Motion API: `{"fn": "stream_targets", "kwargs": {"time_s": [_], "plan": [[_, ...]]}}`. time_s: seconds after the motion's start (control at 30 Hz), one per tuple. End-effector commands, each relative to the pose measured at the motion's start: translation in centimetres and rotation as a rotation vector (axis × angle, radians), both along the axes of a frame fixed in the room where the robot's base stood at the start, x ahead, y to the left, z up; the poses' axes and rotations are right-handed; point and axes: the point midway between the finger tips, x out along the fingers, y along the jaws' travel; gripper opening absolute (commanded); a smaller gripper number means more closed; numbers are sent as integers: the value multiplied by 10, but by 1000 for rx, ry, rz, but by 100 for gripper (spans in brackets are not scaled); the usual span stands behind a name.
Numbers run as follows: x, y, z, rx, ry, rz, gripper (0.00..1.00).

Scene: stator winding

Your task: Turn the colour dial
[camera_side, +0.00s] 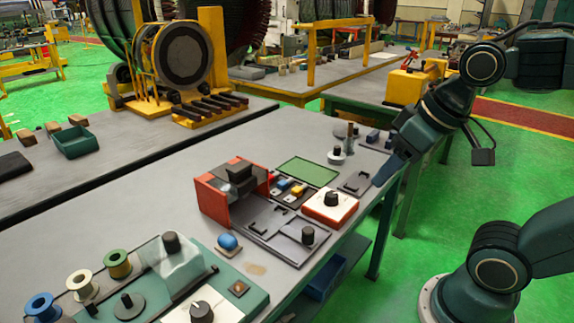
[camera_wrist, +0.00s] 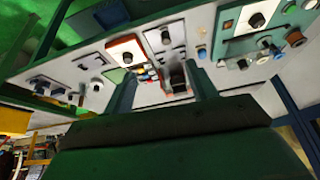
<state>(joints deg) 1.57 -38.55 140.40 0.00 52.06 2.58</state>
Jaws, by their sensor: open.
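A red box with a white top and a black knob (camera_side: 332,199) stands near the table's right edge; it also shows in the wrist view (camera_wrist: 126,57). Another black knob (camera_side: 201,312) sits on a white panel of the green board in front, seen too in the wrist view (camera_wrist: 256,20). I cannot tell which is the colour dial. My gripper (camera_side: 380,180) is right of the red box, above the table edge, apart from both knobs. In the wrist view its two fingers stand wide apart, with nothing between them.
A red-sided fixture (camera_side: 214,203) stands left of the red box, with a black-knobbed plate (camera_side: 307,236) in front. A blue button (camera_side: 228,242) and several spools (camera_side: 118,264) are nearer the camera. A green mat (camera_side: 308,171) lies behind. Bare table shows at left.

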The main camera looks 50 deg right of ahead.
Motion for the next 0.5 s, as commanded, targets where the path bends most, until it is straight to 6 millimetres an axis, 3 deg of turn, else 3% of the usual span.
{"fn": "stream_targets", "kwargs": {"time_s": [0.5], "plan": [[82, -41, -2, 93, 175, -338, 57]]}}
